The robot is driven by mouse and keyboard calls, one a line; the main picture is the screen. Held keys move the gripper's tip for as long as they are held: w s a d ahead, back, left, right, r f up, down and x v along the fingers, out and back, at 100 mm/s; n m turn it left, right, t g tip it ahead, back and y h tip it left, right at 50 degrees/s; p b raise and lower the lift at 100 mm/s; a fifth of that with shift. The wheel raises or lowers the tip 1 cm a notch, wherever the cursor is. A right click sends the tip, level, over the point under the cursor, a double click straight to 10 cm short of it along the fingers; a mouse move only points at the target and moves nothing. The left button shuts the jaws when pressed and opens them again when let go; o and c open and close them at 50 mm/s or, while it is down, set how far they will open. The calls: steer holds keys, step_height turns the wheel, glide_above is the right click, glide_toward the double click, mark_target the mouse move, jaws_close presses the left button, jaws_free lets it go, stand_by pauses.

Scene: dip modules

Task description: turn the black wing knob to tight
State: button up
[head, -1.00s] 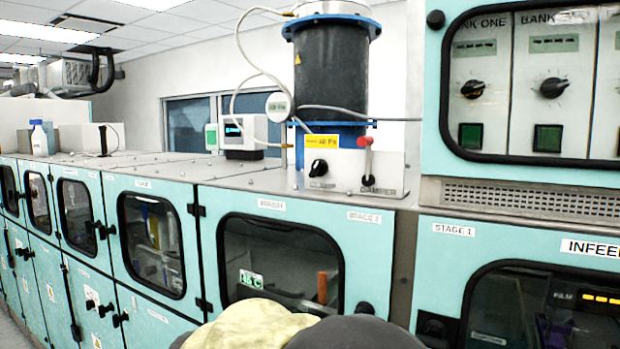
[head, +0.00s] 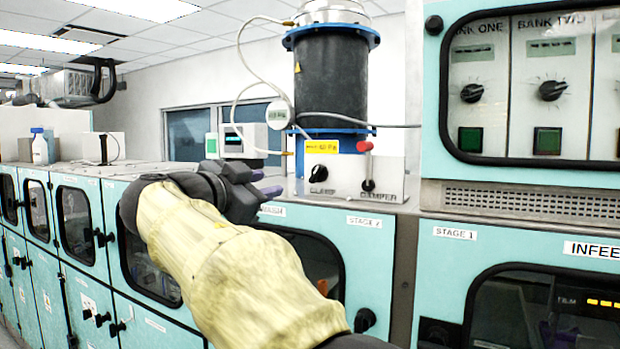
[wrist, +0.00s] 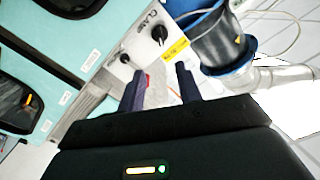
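A black knob (head: 319,174) with a white mark sits on the grey box above the word CLAMP, below a yellow label. It also shows in the wrist view (wrist: 160,33), beyond my fingertips. My gripper (head: 265,183) is left of the box in the head view, apart from the knob. In the wrist view my gripper (wrist: 158,75) has its two dark fingers spread with nothing between them. I cannot read a tight marking by the knob.
A small white device (head: 245,143) stands on the bench to the left. Bank dials (head: 472,93) are at upper right.

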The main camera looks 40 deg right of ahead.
mark_target(314, 175)
steer(key=shift+d, duration=0.1)
steer(key=p+x, duration=0.8)
steer(key=x, duration=0.8)
steer(key=shift+w+d+r+p, duration=0.1)
steer(key=shift+w+d+p, duration=0.1)
steer(key=shift+d+p, duration=0.1)
steer(key=shift+w+d, duration=0.1)
steer(key=shift+d, duration=0.2)
jaws_close()
